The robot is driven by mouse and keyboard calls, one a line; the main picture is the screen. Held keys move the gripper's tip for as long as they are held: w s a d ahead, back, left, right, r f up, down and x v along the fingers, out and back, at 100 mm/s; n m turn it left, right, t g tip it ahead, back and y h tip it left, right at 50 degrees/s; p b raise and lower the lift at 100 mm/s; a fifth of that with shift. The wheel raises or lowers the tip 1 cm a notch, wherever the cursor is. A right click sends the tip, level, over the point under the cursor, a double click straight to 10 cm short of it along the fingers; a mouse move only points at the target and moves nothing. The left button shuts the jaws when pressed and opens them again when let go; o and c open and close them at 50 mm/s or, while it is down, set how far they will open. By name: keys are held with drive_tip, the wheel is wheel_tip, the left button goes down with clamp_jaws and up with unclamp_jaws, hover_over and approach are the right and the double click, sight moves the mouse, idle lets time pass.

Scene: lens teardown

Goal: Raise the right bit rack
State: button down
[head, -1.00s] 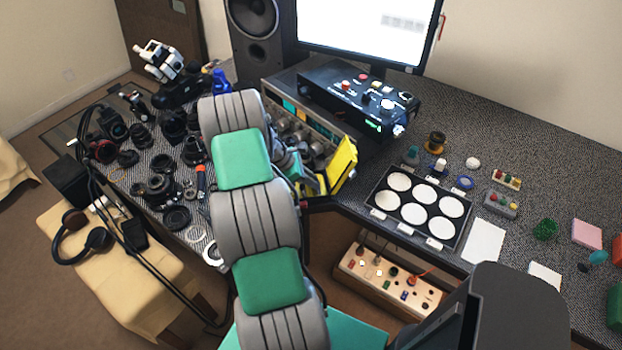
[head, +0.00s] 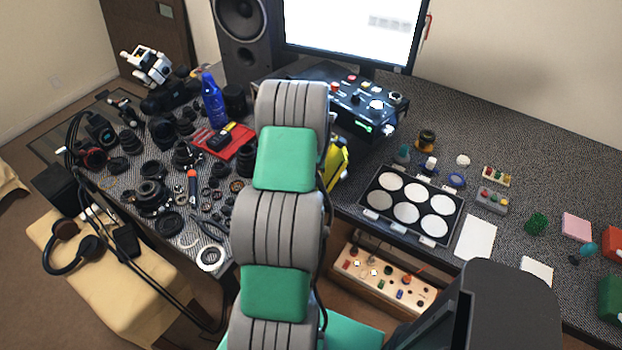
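I cannot pick out a right bit rack for certain. Two small racks with coloured pieces are on the right part of the desk: a pale one (head: 497,176) at the back and a grey one (head: 491,200) just in front of it. Both sit on the dark desk top. My arm rises through the middle of the head view, with grey links and green covers. It hides the area behind it, and my gripper does not show. A yellow object (head: 338,165) shows only partly at the arm's right edge.
A black case with six pale discs (head: 446,232) lies left of the racks. A black control box (head: 350,98) stands before the monitor. Lens parts, a red tray (head: 240,148) and a blue bottle (head: 213,100) crowd the left desk. A wooden socket box (head: 350,272) sits below the desk.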

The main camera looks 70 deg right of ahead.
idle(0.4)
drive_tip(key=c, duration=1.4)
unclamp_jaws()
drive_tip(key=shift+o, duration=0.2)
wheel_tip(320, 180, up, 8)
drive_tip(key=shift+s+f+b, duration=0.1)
drive_tip(key=shift+b, duration=0.7)
